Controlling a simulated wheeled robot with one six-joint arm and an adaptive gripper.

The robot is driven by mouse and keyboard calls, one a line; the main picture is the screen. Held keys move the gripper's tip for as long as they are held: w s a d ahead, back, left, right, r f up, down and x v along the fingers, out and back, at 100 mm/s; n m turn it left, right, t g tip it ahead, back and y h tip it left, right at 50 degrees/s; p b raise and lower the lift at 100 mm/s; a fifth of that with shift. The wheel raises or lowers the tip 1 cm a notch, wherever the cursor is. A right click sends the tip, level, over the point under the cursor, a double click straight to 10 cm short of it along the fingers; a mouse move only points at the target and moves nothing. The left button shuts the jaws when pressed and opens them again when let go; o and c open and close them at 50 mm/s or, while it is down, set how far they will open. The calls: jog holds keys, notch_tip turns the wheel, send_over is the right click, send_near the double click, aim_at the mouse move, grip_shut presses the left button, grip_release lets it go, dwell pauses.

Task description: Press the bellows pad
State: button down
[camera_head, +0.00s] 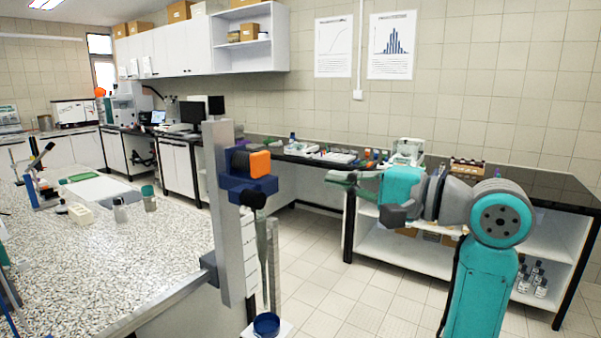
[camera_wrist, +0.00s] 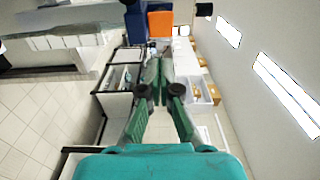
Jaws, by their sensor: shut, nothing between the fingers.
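The orange pad (camera_head: 260,163) is a square block on the right end of a dark ribbed body, which I take for the bellows (camera_head: 240,160). They sit on a blue bracket (camera_head: 240,190) on a grey upright post (camera_head: 223,215). My gripper (camera_head: 330,178) has green fingers and is shut and empty. It is level and points left, to the right of the pad and slightly lower in the picture, with a visible gap. In the wrist view the orange pad (camera_wrist: 160,24) lies beyond my closed fingertips (camera_wrist: 157,62), beside the blue bracket (camera_wrist: 135,26).
A black knob (camera_head: 252,200) sticks out under the bracket. Below it are a hanging tube (camera_head: 267,255) and a small blue cup (camera_head: 266,325). The speckled bench (camera_head: 120,260) is left of the post. A dark-topped bench (camera_head: 540,185) stands behind my arm; open floor lies between.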

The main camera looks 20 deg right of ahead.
aim_at(264, 166)
jog(key=x, duration=1.3)
jog(key=shift+w+a, duration=0.2)
jog(key=shift+x, duration=0.95)
